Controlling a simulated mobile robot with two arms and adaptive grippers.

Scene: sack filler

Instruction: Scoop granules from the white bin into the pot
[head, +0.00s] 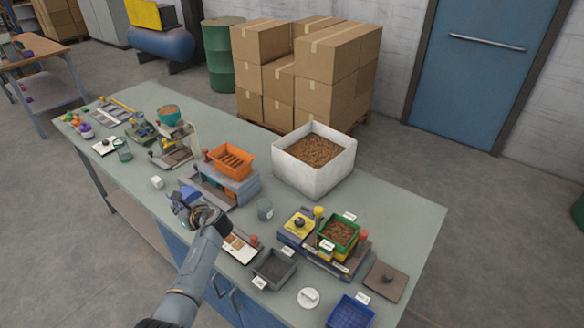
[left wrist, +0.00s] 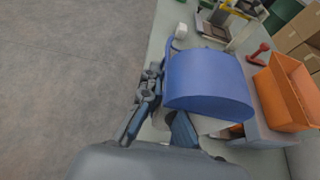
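The white bin (head: 287,171), filled with brown granules (head: 315,151), stands at the back of the table right of centre. My left gripper (head: 198,212) is over the near side of the table, left of the bin and apart from it. It appears shut on a blue scoop (head: 185,194), which is large in the left wrist view (left wrist: 208,80); the grip point is partly hidden. A teal pot (head: 168,113) with a brownish top sits on a stand at the far left. My right gripper is out of view.
An orange tray (head: 232,161) on a grey-blue base stands between scoop and bin. A green tray of granules (head: 339,232), a dark grey tray (head: 275,268) and a blue basket (head: 350,312) lie in front. Stacked cartons (head: 305,75) stand behind. The table right of the bin is clear.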

